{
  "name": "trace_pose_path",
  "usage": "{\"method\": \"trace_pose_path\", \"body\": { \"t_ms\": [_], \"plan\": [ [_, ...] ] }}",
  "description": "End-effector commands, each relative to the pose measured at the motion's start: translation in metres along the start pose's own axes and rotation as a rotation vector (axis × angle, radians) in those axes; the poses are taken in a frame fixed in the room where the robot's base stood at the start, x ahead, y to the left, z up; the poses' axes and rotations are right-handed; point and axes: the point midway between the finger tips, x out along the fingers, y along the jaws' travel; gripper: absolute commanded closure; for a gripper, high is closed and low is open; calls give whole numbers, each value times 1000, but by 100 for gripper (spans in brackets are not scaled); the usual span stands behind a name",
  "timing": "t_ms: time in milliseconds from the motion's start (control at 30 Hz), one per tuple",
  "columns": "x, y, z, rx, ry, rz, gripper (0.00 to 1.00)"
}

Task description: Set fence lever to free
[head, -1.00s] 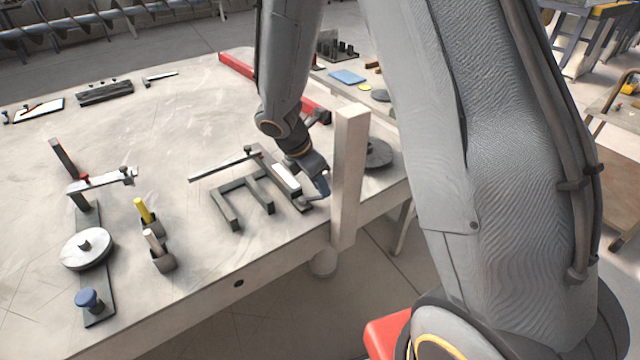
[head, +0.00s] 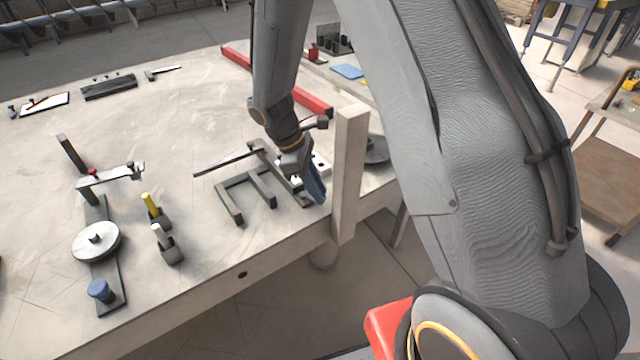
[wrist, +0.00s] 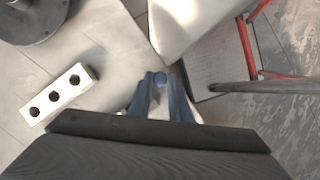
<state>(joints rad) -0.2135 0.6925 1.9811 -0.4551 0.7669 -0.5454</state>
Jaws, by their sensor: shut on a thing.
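My gripper (head: 316,192) is at the bench's front edge, just left of the upright pale post. In the wrist view its two blue fingers (wrist: 164,105) are closed together around a slim part with a round blue end (wrist: 161,77). This seems to be the fence lever, but its shaft and pivot are mostly hidden by the fingers and wrist. A grey forked frame (head: 230,205) lies flat on the bench to the left of my gripper. A long thin bar (head: 222,164) lies behind that frame.
The pale post (head: 347,165) stands close to the right of my gripper. A white block with three holes (wrist: 58,95) lies beside it in the wrist view. A round disc (head: 96,241), blue knob (head: 101,290) and yellow-handled piece (head: 151,205) are on the left.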

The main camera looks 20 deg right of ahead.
Motion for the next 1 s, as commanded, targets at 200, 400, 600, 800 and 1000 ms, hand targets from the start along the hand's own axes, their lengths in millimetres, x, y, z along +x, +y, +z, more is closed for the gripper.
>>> {"method": "trace_pose_path", "body": {
  "t_ms": [200,400,600,800,1000],
  "plan": [
    [-3,-6,-4,171,1,-70,100],
    [-5,-11,-8,292,1,-120,100],
    [-6,-14,-11,370,1,-152,100],
    [-6,-15,-12,405,0,-167,100],
    [-6,-16,-12,413,1,-170,100]
  ]
}}
